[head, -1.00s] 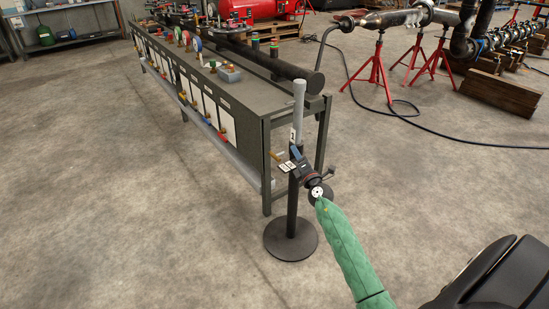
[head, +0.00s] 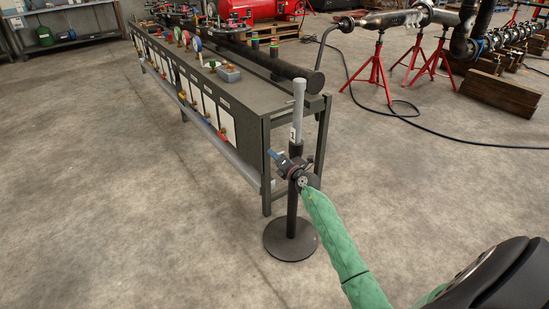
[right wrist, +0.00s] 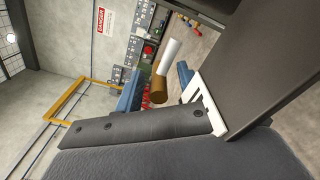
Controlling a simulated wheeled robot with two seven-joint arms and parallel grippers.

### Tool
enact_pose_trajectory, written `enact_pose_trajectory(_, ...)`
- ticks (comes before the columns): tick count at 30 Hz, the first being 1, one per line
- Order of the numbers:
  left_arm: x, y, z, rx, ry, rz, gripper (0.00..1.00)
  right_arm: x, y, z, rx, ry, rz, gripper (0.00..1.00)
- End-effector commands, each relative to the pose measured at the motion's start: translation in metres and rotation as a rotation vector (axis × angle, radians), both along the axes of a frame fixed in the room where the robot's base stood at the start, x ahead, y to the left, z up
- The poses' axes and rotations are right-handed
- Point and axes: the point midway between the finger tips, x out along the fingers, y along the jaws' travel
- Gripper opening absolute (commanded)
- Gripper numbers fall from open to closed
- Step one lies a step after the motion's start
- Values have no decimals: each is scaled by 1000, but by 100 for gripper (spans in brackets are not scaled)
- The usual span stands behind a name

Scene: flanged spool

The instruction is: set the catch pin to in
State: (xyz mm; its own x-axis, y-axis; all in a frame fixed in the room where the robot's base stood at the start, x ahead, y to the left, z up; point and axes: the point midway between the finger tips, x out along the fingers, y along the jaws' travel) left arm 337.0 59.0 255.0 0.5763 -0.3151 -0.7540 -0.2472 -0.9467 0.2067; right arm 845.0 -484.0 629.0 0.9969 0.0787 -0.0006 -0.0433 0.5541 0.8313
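The catch pin (right wrist: 158,88) shows in the right wrist view as a short brass cylinder with a pale cylinder in line behind it. My right gripper (right wrist: 154,82) is open, with one blue finger on each side of the brass part and gaps visible; I cannot tell whether it touches. A white plate with dark marks (right wrist: 207,103) lies right of the pin. In the head view my right gripper (head: 274,155) is at the upright stand (head: 291,213), below its grey top tube (head: 298,104), and hides the pin and plate. My left gripper is not in view.
A long grey bench (head: 240,99) with valves and gauges stands just behind the stand. The stand's round base (head: 290,241) rests on the floor. Red pipe stands (head: 377,75) and a black cable are further right. The floor at left and front is clear.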

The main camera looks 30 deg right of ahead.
Motion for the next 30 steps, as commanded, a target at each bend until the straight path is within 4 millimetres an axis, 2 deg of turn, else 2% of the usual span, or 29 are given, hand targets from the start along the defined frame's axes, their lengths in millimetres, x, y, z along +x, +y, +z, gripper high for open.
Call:
enact_pose_trajectory(5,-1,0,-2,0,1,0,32,10,1,0,0,0,0,39)
enact_pose_trajectory(14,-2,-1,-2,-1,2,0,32,11,1,0,0,-1,-1,39)
enact_pose_trajectory(20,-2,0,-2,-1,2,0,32,11,1,0,0,-1,-1,0)
enact_pose_trajectory(26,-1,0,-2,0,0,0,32,11,-2,1,-1,-1,0,0)
enact_pose_trajectory(30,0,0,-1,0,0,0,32,13,-19,2,-3,-1,-1,0)
